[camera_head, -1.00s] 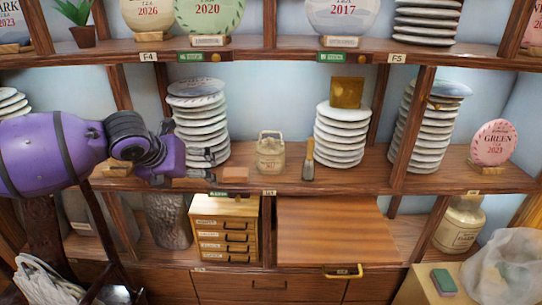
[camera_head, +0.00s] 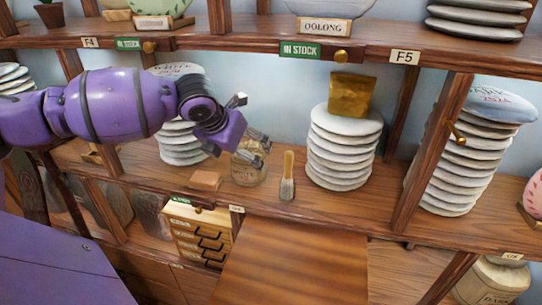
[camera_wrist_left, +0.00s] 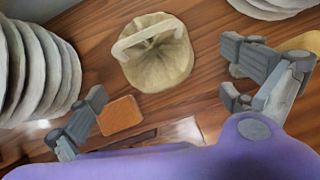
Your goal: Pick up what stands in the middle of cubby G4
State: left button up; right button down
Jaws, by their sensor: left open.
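A beige canister (camera_head: 249,168) with a loop handle stands on the middle shelf between two stacks of pale discs. My left gripper (camera_head: 250,122) is in front of and above it in the head view and covers its upper part. In the left wrist view the canister (camera_wrist_left: 156,55) shows from above, with its handle, ahead of and between the open fingers of the left gripper (camera_wrist_left: 165,88). The fingers are apart and hold nothing. The cubby's label is too small to read. My right gripper is not in view.
A brush (camera_head: 287,178) stands right of the canister, and a small reddish-brown block (camera_head: 206,180) lies to its left near the shelf edge. A disc stack (camera_head: 342,150) carries a golden block (camera_head: 352,95). A wooden divider (camera_head: 430,150) stands farther right.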

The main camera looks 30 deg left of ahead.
pick_arm(q)
jog(key=shift+w+d, duration=0.1)
jog(key=shift+w, duration=0.1)
jog(key=shift+w+f, duration=0.2)
jog(key=shift+f, duration=0.05)
jog(key=shift+x, duration=1.25)
jog(key=x, duration=0.4)
jog(key=shift+w+a+f, duration=0.15)
jog(key=shift+w+a, duration=0.1)
jog(key=shift+a, duration=0.05)
jog(key=c, duration=1.4)
jog(key=shift+c, duration=1.2)
